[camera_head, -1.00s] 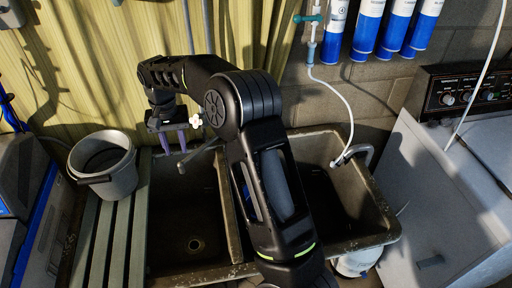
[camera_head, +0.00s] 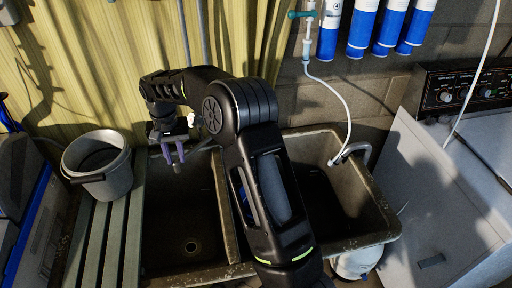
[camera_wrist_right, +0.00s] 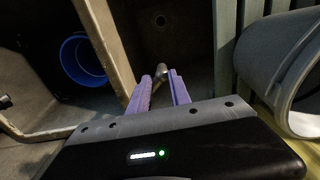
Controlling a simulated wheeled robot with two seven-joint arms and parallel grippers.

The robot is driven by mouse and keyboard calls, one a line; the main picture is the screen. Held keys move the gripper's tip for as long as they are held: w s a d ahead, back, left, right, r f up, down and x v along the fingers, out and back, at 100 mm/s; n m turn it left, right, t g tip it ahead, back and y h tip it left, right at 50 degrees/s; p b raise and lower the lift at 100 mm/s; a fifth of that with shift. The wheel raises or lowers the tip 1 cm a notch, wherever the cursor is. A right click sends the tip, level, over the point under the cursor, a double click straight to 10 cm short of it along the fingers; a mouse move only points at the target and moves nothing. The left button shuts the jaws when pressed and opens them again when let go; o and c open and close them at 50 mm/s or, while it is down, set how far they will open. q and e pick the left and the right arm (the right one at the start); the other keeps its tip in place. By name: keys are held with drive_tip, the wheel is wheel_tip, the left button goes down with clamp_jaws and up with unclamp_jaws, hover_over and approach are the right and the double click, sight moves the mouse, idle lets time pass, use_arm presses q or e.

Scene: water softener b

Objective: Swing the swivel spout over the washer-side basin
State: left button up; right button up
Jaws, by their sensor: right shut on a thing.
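The metal swivel spout (camera_head: 202,146) reaches out over the left basin (camera_head: 190,220), its tip near my right gripper. My right gripper (camera_head: 173,156) has its purple fingers at the tip end and is shut on the spout. In the right wrist view the spout tip (camera_wrist_right: 161,72) shows between the fingers (camera_wrist_right: 161,90). The washer-side basin (camera_head: 345,205) is the right one, nearer the white washer (camera_head: 435,200). My right arm hides the divider's middle and part of the spout's base. My left gripper is not in view.
A grey bucket (camera_head: 100,165) stands on the slatted board (camera_head: 105,235) left of the sink. A blue bucket (camera_wrist_right: 85,60) sits in the washer-side basin. A white hose (camera_head: 345,110) runs down to a hooked pipe (camera_head: 356,150) at that basin's back edge. Blue filter cartridges (camera_head: 363,28) hang above.

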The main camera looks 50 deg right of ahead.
drive_tip(key=shift+s+a+f, duration=0.15)
drive_tip(key=shift+s+f, duration=0.15)
drive_tip(key=shift+f, duration=0.25)
drive_tip(key=shift+s+a+f, duration=0.1)
drive_tip(key=shift+s+f, duration=0.15)
drive_tip(key=shift+f, duration=0.25)
drive_tip(key=shift+s+f+b, duration=0.1)
drive_tip(key=shift+s+b, duration=0.35)
drive_tip(key=shift+s+d, duration=0.2)
drive_tip(key=shift+s, duration=0.45)
drive_tip(key=shift+s+d+f+g+b, duration=0.1)
drive_tip(key=shift+s+d+g+b, duration=0.1)
drive_tip(key=shift+s+g+b, duration=0.15)
drive_tip(key=shift+s+d, duration=0.1)
drive_tip(key=shift+s, duration=0.1)
drive_tip(key=shift+s+d+r, duration=0.15)
drive_tip(key=shift+s+r, duration=0.1)
clamp_jaws()
unclamp_jaws()
drive_tip(key=shift+w+r, duration=0.1)
drive_tip(key=shift+r, duration=0.05)
drive_tip(key=shift+d+r, duration=0.1)
drive_tip(key=shift+d, duration=0.05)
